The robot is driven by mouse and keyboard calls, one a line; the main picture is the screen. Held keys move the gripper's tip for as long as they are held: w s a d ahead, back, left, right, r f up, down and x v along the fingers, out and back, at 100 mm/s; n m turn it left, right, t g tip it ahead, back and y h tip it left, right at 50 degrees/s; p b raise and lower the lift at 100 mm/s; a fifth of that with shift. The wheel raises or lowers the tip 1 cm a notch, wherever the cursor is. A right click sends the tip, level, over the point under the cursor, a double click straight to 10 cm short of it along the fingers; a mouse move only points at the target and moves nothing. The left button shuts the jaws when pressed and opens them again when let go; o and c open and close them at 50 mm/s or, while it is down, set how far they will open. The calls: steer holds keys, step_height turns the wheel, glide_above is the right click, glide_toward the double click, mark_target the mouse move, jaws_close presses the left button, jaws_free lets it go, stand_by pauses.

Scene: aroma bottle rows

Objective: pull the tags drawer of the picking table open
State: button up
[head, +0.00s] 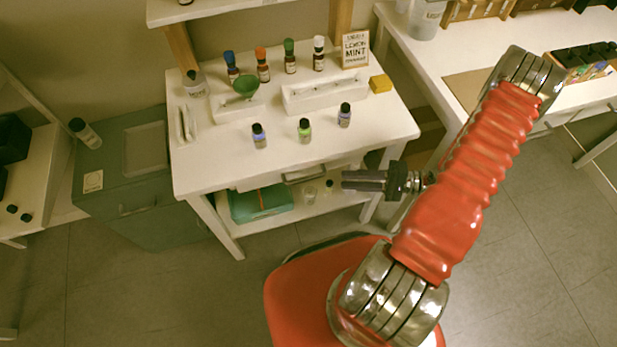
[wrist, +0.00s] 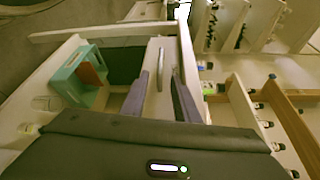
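The picking table (head: 215,165) is white and stands in the middle of the head view. Its drawer (head: 265,183) has a white front under the tabletop, with a metal bar handle (head: 304,176). The drawer looks shut. My gripper (head: 346,180) is just right of the handle in the head view, at about drawer height. In the wrist view my gripper (wrist: 159,80) has its two fingers apart, with the drawer front and its handle (wrist: 160,70) showing between them. The fingers do not seem to touch the handle. No tag is visible; the drawer's inside is hidden.
Several bottles (head: 262,65), a green funnel (head: 246,85), white racks (head: 325,93) and a LEMON MINT sign (head: 355,49) stand on the tabletop. A green box (head: 260,203) lies on the lower shelf. A grey-green cabinet (head: 130,180) stands left. Another table (head: 440,50) stands right.

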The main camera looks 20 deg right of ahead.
mark_target(309, 179)
steer(key=x, duration=1.2)
steer(key=shift+w+a, duration=0.15)
steer(key=shift+a, duration=0.25)
steer(key=shift+c, duration=0.3)
steer(key=shift+f, duration=0.1)
jaws_close()
